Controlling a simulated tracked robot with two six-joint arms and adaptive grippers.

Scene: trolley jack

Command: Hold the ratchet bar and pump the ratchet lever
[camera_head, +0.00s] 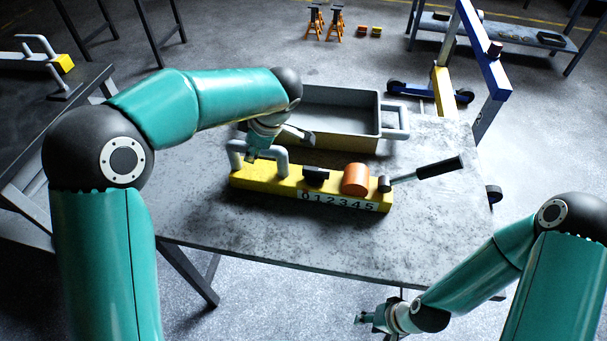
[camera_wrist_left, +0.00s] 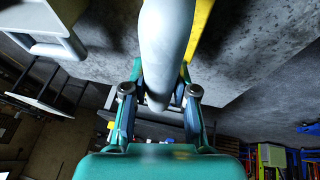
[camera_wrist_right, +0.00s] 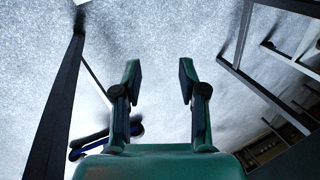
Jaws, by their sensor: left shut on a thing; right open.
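The ratchet bar (camera_head: 250,178) is a long yellow block on the grey table, with a scale from 0 to 5 on its front. A grey arched handle (camera_head: 281,160) stands at its left end; an orange cylinder (camera_head: 355,179) sits right of the middle. The ratchet lever (camera_head: 438,168), with a black grip, slants up to the right from the bar's right end. My left gripper (camera_head: 254,154) is shut on the grey handle, which fills the left wrist view (camera_wrist_left: 160,45) between the fingers. My right gripper (camera_head: 360,318) is open and empty, off the table's front edge; its spread fingers show in the right wrist view (camera_wrist_right: 160,82).
A grey-and-yellow open bin (camera_head: 335,143) stands behind the bar. A blue hoist (camera_head: 485,60) stands behind the table at the right. The tabletop in front of the bar (camera_head: 330,240) is clear. A dark table (camera_head: 25,110) stands at the left.

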